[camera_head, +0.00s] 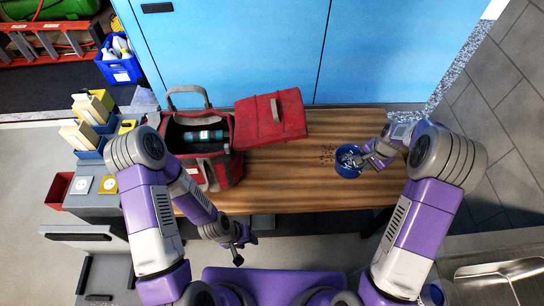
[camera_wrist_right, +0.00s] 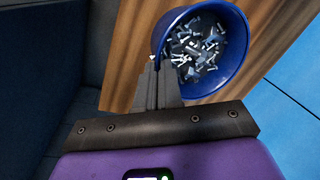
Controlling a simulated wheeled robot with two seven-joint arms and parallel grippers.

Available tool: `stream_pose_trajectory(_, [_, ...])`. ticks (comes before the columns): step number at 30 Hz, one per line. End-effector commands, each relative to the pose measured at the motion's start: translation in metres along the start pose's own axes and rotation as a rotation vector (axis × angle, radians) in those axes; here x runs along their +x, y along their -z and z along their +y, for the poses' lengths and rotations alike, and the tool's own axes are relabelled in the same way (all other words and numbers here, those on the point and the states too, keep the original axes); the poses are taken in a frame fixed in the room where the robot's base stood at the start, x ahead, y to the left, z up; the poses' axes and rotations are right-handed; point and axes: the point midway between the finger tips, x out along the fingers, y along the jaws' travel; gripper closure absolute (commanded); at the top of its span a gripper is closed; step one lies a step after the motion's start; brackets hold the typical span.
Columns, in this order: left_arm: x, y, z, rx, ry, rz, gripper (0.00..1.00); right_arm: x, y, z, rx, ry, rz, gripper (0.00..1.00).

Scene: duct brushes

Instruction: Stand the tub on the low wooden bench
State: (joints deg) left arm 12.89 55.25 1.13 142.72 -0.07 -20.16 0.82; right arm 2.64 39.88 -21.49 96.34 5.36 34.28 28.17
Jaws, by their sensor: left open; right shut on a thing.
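The blue tub (camera_head: 348,172) holds many small metal pieces and is at the right part of the low wooden bench (camera_head: 285,172). My right gripper (camera_head: 366,160) is shut on the tub's right side in the head view. In the right wrist view, the fingers (camera_wrist_right: 164,80) meet the rim of the tub (camera_wrist_right: 232,62), whose open mouth faces the camera. I cannot tell whether the tub's base touches the bench or hangs just above it. My left gripper (camera_head: 238,245) is open and empty, in front of the bench's near edge.
A red tool bag (camera_head: 225,165) with its red lid (camera_head: 270,118) open takes up the bench's left end. Dark specks (camera_head: 327,153) lie left of the tub. Blue cabinet doors (camera_head: 240,50) stand behind. The bench's middle is clear.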

Motion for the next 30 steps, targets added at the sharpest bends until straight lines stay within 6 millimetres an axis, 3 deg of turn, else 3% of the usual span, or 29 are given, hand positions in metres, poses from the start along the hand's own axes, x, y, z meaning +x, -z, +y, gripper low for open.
stream_pose_trajectory(3, [0.007,0.0,-0.003,0.0,0.0,0.0,0.56,0.013,0.032,0.01,0.148,0.022,0.03,1.0])
stream_pose_trajectory(9, [0.011,0.001,-0.004,0.0,0.0,0.0,0.56,0.021,0.06,0.02,0.284,0.046,0.057,1.0])
stream_pose_trajectory(19, [0.012,0.001,-0.004,0.0,0.0,0.0,0.56,0.027,0.065,0.022,0.307,0.05,0.061,1.0])
stream_pose_trajectory(30, [0.025,0.001,-0.009,0.0,0.0,0.0,0.56,0.084,0.065,0.032,0.306,0.05,0.06,1.0])
